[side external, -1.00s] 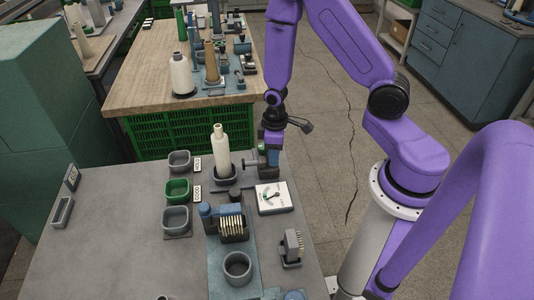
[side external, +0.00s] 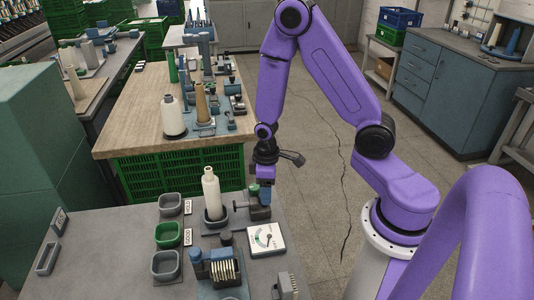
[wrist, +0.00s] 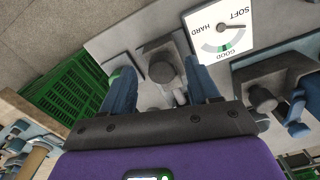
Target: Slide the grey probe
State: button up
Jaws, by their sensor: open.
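The grey probe (wrist: 162,68) is a dark grey block with a round knob, seen in the wrist view between my gripper's two blue fingers. My gripper (wrist: 160,92) is open, with a finger on either side of it; I cannot tell whether they touch it. In the side view my gripper (side external: 265,194) is low over the probe's stand (side external: 258,209), hiding part of it. A cream cone (side external: 211,192) stands upright in a dark cup left of the stand. The white dial (side external: 266,240) also shows in the wrist view (wrist: 222,32), its needle toward SOFT.
A green tray (side external: 168,235) and two grey trays (side external: 171,204) (side external: 165,265) stand left of the cone. A blue fixture with pale pins (side external: 220,268) is in front. A wooden table (side external: 140,130) with cones stands behind.

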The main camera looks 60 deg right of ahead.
notch_tip(320, 180, up, 15)
dwell(0.7)
jog(key=s+a+r+n, duration=0.2)
jog(key=s+a+n, duration=0.1)
jog(key=s, duration=0.6)
jog(key=s+a+r+n, duration=0.2)
jog(key=s+a+n, duration=0.1)
jog(key=s, duration=0.7)
jog(key=shift+a+n, duration=0.3)
jog(key=shift+a, duration=0.45)
jog(key=shift+w, duration=0.1)
jog(key=o, duration=0.4)
jog(key=shift+c, duration=0.2)
